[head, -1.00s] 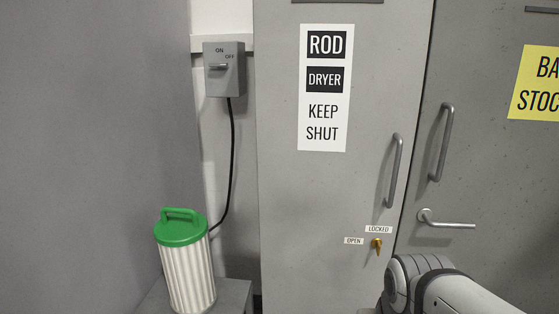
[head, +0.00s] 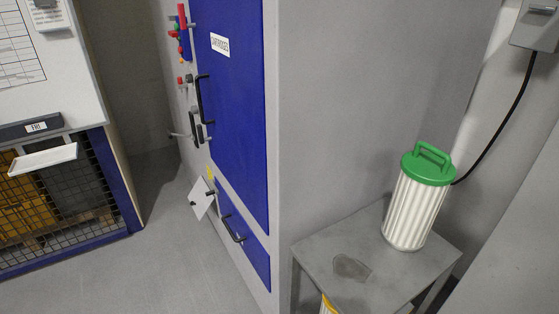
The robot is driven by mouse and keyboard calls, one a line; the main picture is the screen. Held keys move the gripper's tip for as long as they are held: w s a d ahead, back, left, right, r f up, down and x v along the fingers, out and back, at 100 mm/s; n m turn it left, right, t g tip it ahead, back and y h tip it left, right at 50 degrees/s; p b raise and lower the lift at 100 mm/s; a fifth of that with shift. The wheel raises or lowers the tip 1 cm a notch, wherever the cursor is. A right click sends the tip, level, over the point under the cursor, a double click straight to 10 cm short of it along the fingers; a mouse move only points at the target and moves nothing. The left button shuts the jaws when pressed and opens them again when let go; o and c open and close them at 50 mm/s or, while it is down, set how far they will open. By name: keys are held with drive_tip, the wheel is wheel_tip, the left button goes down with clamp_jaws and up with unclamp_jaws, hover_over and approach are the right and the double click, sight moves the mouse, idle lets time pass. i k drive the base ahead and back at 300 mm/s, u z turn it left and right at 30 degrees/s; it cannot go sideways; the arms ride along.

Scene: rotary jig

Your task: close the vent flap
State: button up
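A small white plate (head: 201,198) with a dark knob sticks out at a slant from the narrow side of the grey and blue cabinet (head: 272,200), low down near the floor. It looks like the vent flap, standing open, but no label on it can be read. A yellow piece (head: 210,173) shows just above it. The opening behind the plate is hidden from this angle. My gripper is not in view.
A metal stand (head: 318,250) with a green-topped white filter canister (head: 420,195) stands to the right. Left is a mesh-fronted unit (head: 60,215) with a white tray (head: 44,160) sticking out. Grey floor (head: 150,265) lies clear between unit and cabinet.

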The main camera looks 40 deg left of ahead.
sight(200, 204)
drive_tip(key=u, duration=2.65)
drive_tip(key=k, duration=1.3)
drive_tip(key=u, duration=0.75)
drive_tip(key=i, duration=3)
drive_tip(key=z, duration=0.7)
drive_tip(key=i, duration=1.5)
drive_tip(key=z, duration=1.55)
drive_tip(key=i, duration=0.95)
drive_tip(key=z, duration=0.4)
